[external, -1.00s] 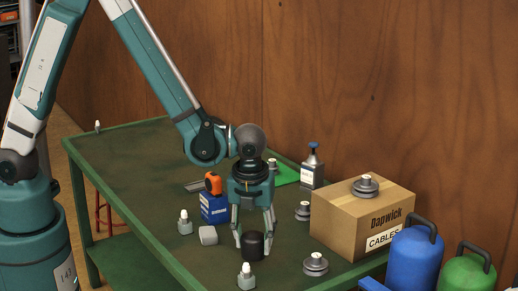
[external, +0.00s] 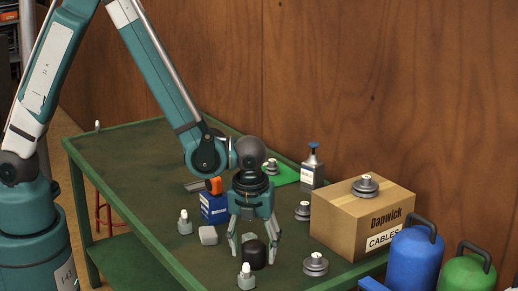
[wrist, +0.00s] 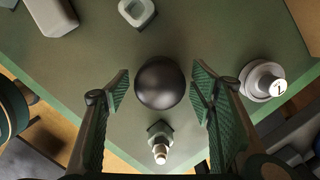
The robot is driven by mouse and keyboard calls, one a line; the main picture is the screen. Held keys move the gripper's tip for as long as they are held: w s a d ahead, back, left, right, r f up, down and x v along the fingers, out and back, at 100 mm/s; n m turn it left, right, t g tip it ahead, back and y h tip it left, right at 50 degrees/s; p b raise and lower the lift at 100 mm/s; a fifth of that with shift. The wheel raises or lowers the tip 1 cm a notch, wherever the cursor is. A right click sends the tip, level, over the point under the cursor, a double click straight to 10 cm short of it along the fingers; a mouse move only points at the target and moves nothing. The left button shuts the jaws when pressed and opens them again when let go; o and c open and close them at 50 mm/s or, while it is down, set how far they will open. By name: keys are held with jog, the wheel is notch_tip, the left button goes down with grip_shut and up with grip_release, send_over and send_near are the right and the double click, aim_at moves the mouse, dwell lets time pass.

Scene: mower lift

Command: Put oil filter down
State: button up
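The oil filter, a black cylinder with a rounded top (external: 254,257), stands upright on the green bench near its front edge. It also shows from above in the wrist view (wrist: 161,83). My gripper (external: 253,250) points straight down over it with its fingers spread open. One finger is on each side of the filter. In the wrist view there is a visible gap between the filter and each finger pad, so my gripper (wrist: 160,90) is not holding it. The filter's base is hidden from above in the wrist view.
A spark-plug-like part (external: 246,276) stands just in front of the filter. A grey pulley (external: 315,264) is to its right, and a small grey piece (external: 208,235) to its left. A cardboard box (external: 345,222) stands at the right. The bench's left part (external: 130,165) is clear.

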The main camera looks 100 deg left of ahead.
jog(key=shift+r, duration=0.1)
dwell(0.3)
notch_tip(320, 180, up, 12)
jog(key=d+p, duration=0.1)
jog(key=shift+d, duration=0.4)
dwell(0.5)
dwell(0.7)
notch_tip(320, 180, up, 14)
jog(key=n+t, duration=0.3)
jog(key=n, duration=0.5)
send_over(252, 247)
jog(key=s+d, duration=0.7)
jog(key=s, duration=0.1)
jog(key=s+d+r+n+t+h, duration=0.1)
jog(key=s+d+r+n+t, duration=0.1)
jog(key=s+d+r+n, duration=0.1)
jog(key=s+d+r+n+t, duration=0.2)
jog(key=s+d+r+n, duration=0.2)
jog(key=s+n, duration=0.3)
jog(key=shift+s+d+h, duration=0.4)
jog(key=shift+s+d, duration=0.05)
jog(key=shift+s, duration=0.95)
